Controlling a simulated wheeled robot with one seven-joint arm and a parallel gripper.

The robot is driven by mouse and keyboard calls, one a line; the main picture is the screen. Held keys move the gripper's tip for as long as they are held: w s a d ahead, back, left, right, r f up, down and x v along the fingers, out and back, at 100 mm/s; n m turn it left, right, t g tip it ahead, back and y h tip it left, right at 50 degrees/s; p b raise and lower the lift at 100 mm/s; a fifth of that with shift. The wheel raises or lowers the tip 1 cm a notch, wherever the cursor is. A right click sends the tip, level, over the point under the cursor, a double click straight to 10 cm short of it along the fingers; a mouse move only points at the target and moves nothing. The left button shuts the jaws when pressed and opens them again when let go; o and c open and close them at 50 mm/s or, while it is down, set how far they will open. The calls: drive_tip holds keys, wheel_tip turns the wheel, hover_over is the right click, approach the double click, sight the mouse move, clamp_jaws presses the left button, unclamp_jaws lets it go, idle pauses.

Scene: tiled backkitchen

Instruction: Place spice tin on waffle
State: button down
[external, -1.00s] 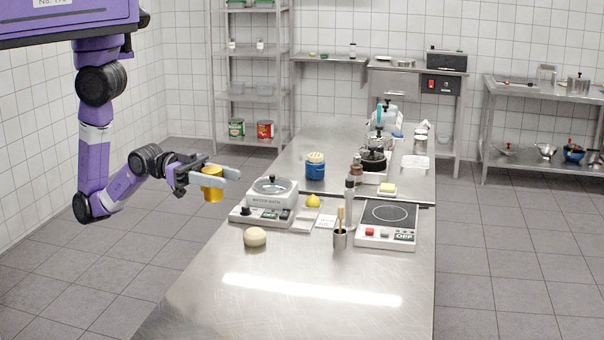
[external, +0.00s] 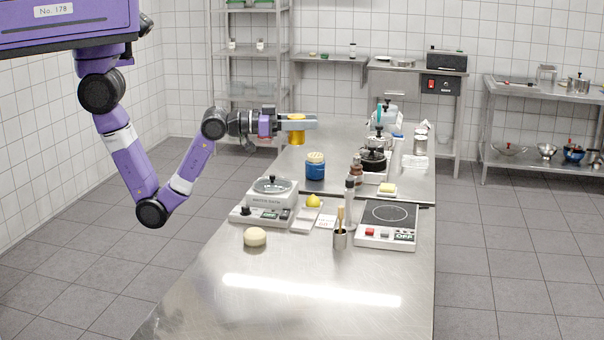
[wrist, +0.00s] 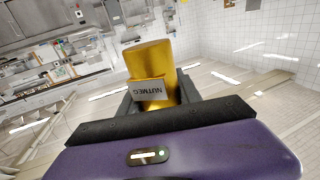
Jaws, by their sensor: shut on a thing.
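My gripper is shut on the tin. The tin is clear of everything below it. I cannot make out a waffle in either view.
The steel table (external: 300,268) holds a water bath (external: 272,193), a dough ball (external: 255,237), a lemon (external: 313,201), a blue jar (external: 315,167), a hotplate (external: 388,222) and a black pot (external: 373,160). The table's near end is clear.

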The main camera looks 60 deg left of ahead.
drive_tip(key=w+a+r+n+t+y+b, duration=0.15)
drive_tip(key=w+a+y, duration=0.25)
drive_tip(key=w+a, duration=0.5)
drive_tip(key=w+a+r+n+y, duration=0.25)
drive_tip(key=w+a, duration=0.45)
drive_tip(key=a, duration=0.4)
drive_tip(key=w+a+r+n+t+y, duration=0.1)
drive_tip(key=w+a+n+y, duration=0.25)
drive_tip(key=w+a, duration=0.55)
drive_tip(key=shift+g+y, duration=0.25)
drive_tip(key=shift+y, duration=0.45)
drive_tip(key=shift+w+a+f+p, duration=0.1)
drive_tip(key=shift+a+f, duration=0.25)
drive_tip(key=shift+f, duration=3.35)
drive_tip(key=shift+w+a+f+p, duration=0.15)
drive_tip(key=shift+a+f, duration=0.25)
drive_tip(key=shift+f, duration=3.3)
drive_tip(key=shift+a+f+p, duration=0.1)
drive_tip(key=shift+a+f, duration=0.25)
drive_tip(key=shift+f, duration=3.35)
drive_tip(key=shift+f, duration=0.2)
drive_tip(key=c, duration=0.8)
unclamp_jaws()
drive_tip(key=shift+c, duration=0.2)
drive_tip(key=shift+r, duration=0.2)
